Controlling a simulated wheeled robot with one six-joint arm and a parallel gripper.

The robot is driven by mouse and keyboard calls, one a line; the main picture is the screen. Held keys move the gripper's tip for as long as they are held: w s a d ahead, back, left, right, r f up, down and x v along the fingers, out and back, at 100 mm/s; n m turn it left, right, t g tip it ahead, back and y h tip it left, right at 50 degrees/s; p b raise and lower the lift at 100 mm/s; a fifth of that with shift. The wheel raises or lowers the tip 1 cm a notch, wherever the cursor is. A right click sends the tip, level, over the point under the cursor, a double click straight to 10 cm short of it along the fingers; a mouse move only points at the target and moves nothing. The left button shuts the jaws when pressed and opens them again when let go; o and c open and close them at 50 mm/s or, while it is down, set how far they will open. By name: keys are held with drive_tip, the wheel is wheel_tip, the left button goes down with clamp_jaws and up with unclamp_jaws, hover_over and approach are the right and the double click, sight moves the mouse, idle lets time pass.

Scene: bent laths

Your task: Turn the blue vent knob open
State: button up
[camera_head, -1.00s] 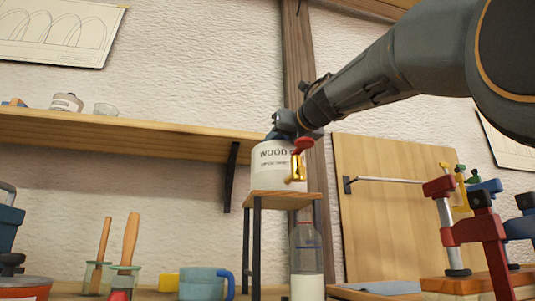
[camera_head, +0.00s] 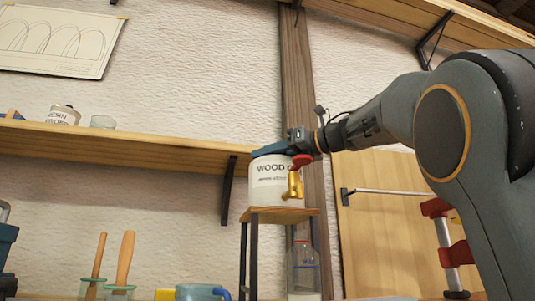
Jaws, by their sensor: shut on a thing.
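A white can labelled "WOOD" (camera_head: 266,183) stands on a small wooden-topped stand (camera_head: 279,215). A brass tap (camera_head: 295,185) with a red handle (camera_head: 302,160) is on its front right. My gripper (camera_head: 290,143) reaches in from the right, low over the can's top. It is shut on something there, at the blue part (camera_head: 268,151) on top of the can. The jaws and arm cover much of this spot, so the vent knob's outline and how far it is turned cannot be made out.
A clear bottle (camera_head: 303,268) stands below the tap. A wall shelf (camera_head: 120,143) with a tin and a glass runs left of the can. A blue mug (camera_head: 197,292) and brushes in jars are lower left. Red clamps (camera_head: 452,255) are at the right.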

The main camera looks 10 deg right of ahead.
drive_tip(key=shift+s+r, duration=0.1)
drive_tip(key=shift+r, duration=0.05)
idle(0.4)
drive_tip(key=o, duration=1)
drive_tip(key=shift+o, duration=0.2)
drive_tip(key=shift+p+v, duration=0.95)
drive_tip(key=shift+v, duration=2.95)
drive_tip(key=shift+d, duration=0.1)
